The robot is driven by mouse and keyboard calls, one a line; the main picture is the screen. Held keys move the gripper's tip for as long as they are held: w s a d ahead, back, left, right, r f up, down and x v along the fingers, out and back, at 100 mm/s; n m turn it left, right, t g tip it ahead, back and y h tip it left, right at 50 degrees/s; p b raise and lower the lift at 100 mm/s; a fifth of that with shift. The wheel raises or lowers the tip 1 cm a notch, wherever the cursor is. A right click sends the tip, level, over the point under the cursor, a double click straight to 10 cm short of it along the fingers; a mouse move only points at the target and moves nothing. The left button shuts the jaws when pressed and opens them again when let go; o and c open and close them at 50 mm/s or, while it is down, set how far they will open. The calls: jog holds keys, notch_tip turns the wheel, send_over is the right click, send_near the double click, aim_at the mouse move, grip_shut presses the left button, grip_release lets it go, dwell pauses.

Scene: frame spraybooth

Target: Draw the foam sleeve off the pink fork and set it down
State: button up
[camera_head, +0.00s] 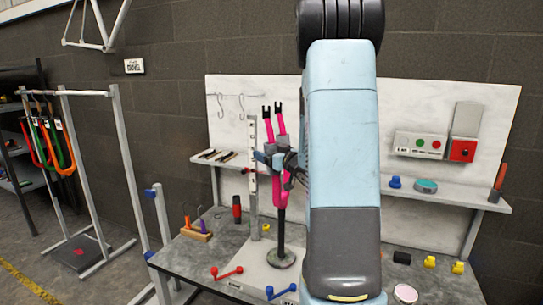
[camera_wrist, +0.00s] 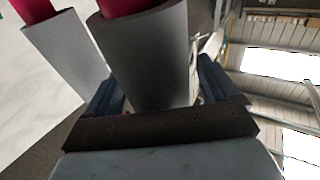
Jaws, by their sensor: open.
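The pink fork (camera_head: 280,190) stands upright on a dark post above the bench, its two black-tipped legs pointing up. In the wrist view, pink shows at the top (camera_wrist: 122,6) where a leg enters a grey foam sleeve (camera_wrist: 145,55). A second grey sleeve (camera_wrist: 66,52) on the other leg is to the left. My gripper (camera_wrist: 158,88) is open, with one dark finger on each side of the nearer sleeve. I cannot tell whether the fingers touch it. In the head view my gripper (camera_head: 277,160) is at the fork's legs, and the sleeves are mostly hidden there.
A white upright scale (camera_head: 252,165) stands close left of the fork. The grey bench (camera_head: 215,258) holds a wooden block with tools (camera_head: 196,231), a red-handled tool (camera_head: 228,272) and yellow and black pieces at right. A shelf (camera_head: 455,201) runs behind. My arm hides the bench's middle.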

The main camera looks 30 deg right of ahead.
aim_at(268, 123)
jog(key=shift+c, duration=0.5)
jog(key=c, duration=1)
jog(key=shift+c, duration=0.2)
jog(key=shift+r, duration=0.2)
jog(key=shift+w+a+r, duration=0.15)
jog(key=shift+w+r, duration=0.05)
jog(key=shift+r, duration=0.75)
jog(key=shift+w+a+r, duration=0.15)
jog(key=shift+r, duration=0.8)
jog(key=shift+r, duration=0.1)
jog(key=shift+w+a+r, duration=0.1)
jog(key=shift+w+r, duration=0.05)
jog(key=shift+r, duration=0.5)
jog(key=shift+w+a+r, duration=0.1)
jog(key=shift+a+r, duration=0.05)
jog(key=shift+r, duration=0.5)
jog(key=shift+w+a+r, duration=0.1)
jog(key=shift+w+r, duration=0.05)
jog(key=shift+r, duration=0.5)
jog(key=shift+r, duration=0.15)
jog(key=shift+w+r, duration=0.15)
jog(key=shift+r, duration=0.9)
